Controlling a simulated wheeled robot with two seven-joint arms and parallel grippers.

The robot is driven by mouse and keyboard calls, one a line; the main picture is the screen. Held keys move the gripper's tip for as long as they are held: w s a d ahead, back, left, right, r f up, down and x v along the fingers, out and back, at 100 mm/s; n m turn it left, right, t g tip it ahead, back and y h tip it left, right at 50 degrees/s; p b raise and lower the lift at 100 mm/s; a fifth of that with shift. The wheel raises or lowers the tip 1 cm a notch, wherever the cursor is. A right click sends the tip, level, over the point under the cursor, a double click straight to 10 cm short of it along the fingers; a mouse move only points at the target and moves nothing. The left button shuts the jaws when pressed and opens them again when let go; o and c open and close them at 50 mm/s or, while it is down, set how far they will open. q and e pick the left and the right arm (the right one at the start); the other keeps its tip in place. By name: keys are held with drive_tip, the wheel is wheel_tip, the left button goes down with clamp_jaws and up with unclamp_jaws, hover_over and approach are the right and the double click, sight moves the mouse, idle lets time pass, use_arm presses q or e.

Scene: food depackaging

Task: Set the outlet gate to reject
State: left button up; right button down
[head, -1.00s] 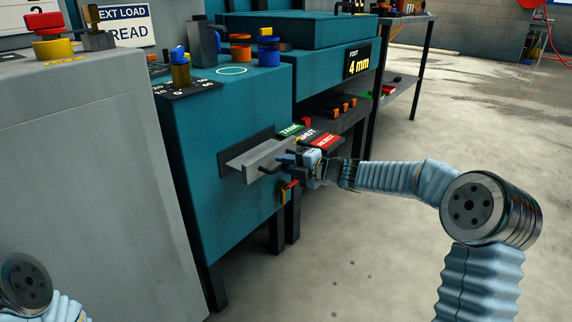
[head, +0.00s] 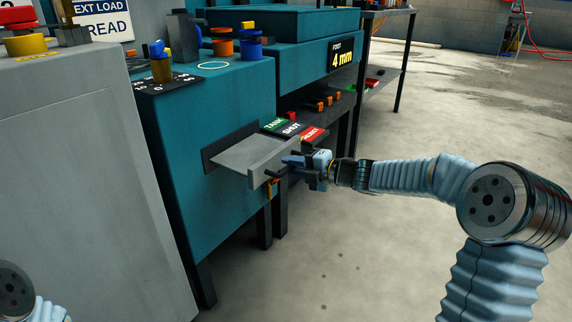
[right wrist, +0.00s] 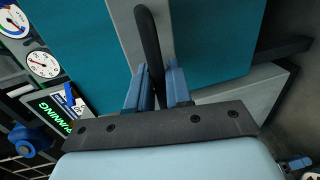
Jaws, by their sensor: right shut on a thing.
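The outlet gate (head: 242,156) is a grey plate with an upright front lip, sticking out of a dark slot in the teal machine. Beside it is a strip of labels: a green one reading TANK (head: 275,125), a black one (head: 291,128), and a red REJECT label (head: 312,134), partly hidden by my gripper. My right gripper (head: 297,164) is at the front lip, shut on the gate's dark handle. In the right wrist view the handle (right wrist: 149,50) is a black bar running between the blue fingers (right wrist: 158,88). My left gripper is out of view.
A large grey cabinet (head: 75,180) stands at the left, close to the teal machine (head: 200,130). A dark shelf with orange parts (head: 325,102) is behind my right gripper. The concrete floor (head: 400,250) at the right is open.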

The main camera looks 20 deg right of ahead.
drive_tip(key=shift+s+d+f, duration=0.1)
drive_tip(key=shift+f, duration=0.05)
drive_tip(key=c, duration=1.2)
unclamp_jaws()
drive_tip(key=shift+s+d, duration=0.1)
drive_tip(key=p+v, duration=0.1)
drive_tip(key=v, duration=1.2)
drive_tip(key=shift+s+d+r, duration=0.2)
drive_tip(key=shift+s, duration=0.15)
drive_tip(key=a+f+m+g+h+p, duration=0.1)
drive_tip(key=a+f+m+p, duration=0.1)
drive_tip(key=a+f+m, duration=0.35)
drive_tip(key=w+a+f+m+h+p, duration=0.1)
drive_tip(key=a+f+m+h+p, duration=0.1)
drive_tip(key=f+m, duration=0.55)
drive_tip(key=a+f+m+g+h+p, duration=0.15)
drive_tip(key=a+f+m, duration=0.3)
drive_tip(key=f, duration=0.45)
drive_tip(key=s+a+f+m+g+p, duration=0.1)
drive_tip(key=s+a+f+m+g, duration=0.2)
drive_tip(key=s+f, duration=0.2)
drive_tip(key=s+a+f+m+g+h+p, duration=0.1)
drive_tip(key=s+a+f+m+g, duration=0.2)
drive_tip(key=s, duration=0.7)
drive_tip(key=s+a+f+m+g+p, duration=0.1)
drive_tip(key=s+a+f+m+g, duration=0.1)
drive_tip(key=s+f, duration=0.4)
drive_tip(key=shift+s+a+f+m+g, duration=0.35)
drive_tip(key=shift+s+m+g, duration=0.2)
drive_tip(key=shift+s+m, duration=0.35)
